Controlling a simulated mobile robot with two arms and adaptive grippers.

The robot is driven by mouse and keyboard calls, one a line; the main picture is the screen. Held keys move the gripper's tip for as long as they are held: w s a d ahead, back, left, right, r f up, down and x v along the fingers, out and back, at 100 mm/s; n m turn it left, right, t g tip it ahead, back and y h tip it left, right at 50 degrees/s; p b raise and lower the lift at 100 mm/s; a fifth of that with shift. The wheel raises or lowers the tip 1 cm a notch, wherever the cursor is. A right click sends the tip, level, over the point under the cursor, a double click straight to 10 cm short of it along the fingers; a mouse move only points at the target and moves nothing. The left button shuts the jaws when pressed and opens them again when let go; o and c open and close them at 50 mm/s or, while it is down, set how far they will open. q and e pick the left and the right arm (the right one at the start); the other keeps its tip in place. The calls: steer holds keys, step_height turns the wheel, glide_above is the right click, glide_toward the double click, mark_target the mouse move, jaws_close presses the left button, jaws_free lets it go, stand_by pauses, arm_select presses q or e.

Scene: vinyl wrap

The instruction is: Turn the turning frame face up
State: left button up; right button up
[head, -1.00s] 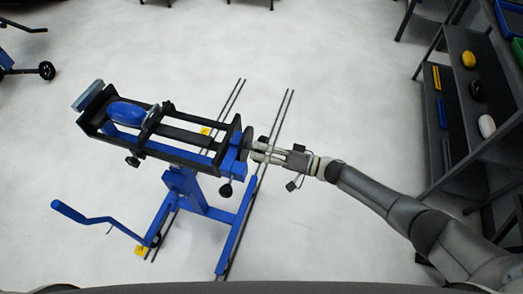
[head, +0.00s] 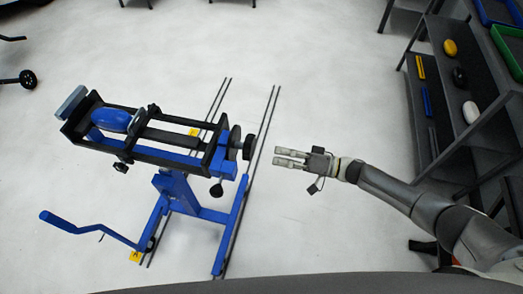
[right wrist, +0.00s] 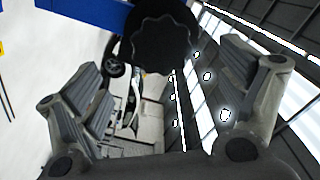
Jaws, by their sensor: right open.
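The turning frame (head: 160,157) is a long black rectangular frame on a blue stand (head: 178,190), at the left of the head view. A blue rounded part (head: 110,120) sits in its left half; its exact facing is hard to tell. A black knob (head: 248,147) is at the frame's right end. It also shows as a dark scalloped disc in the right wrist view (right wrist: 160,42). My right gripper (head: 276,158) is open and empty, just right of the knob, pointing at it with a gap between. My left gripper is out of view.
A dark shelf (head: 450,95) with yellow, black and white rounded items stands at the right. A blue crank-like handle (head: 85,230) juts from the stand's lower left. Dark rails (head: 262,140) run along the white floor. The floor behind the frame is clear.

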steer(key=shift+v, duration=1.6)
steer(key=w+d+f+m+t+h+b, duration=0.1)
steer(key=d+f+t+h, duration=0.2)
steer(key=f, duration=0.5)
steer(key=d+f+m+t+h+b, duration=0.1)
steer(key=f+t+h+b, duration=0.2)
steer(key=f, duration=0.5)
steer(key=s+d+f+g+h, duration=0.1)
steer(key=s+d+f+h, duration=0.25)
steer(key=f, duration=0.45)
steer(key=s+d+f+g+h, duration=0.1)
steer(key=s+d+f+h, duration=0.1)
steer(key=s+f+h, duration=0.4)
steer(key=s+f+g, duration=0.3)
steer(key=s+f, duration=0.2)
steer(key=s, duration=0.6)
steer(key=s+d+f+n+g+h+b, duration=0.1)
steer(key=s+f+g, duration=0.1)
steer(key=s+f, duration=0.4)
steer(key=s+d+f+g+b, duration=0.1)
steer(key=s+f+g, duration=0.2)
steer(key=s, duration=1.2)
step_height(320, 180, down, 3)
steer(key=shift+s+d+r+g+h, duration=0.1)
steer(key=shift+s+d+g+h, duration=0.1)
steer(key=shift+s+g+h, duration=0.15)
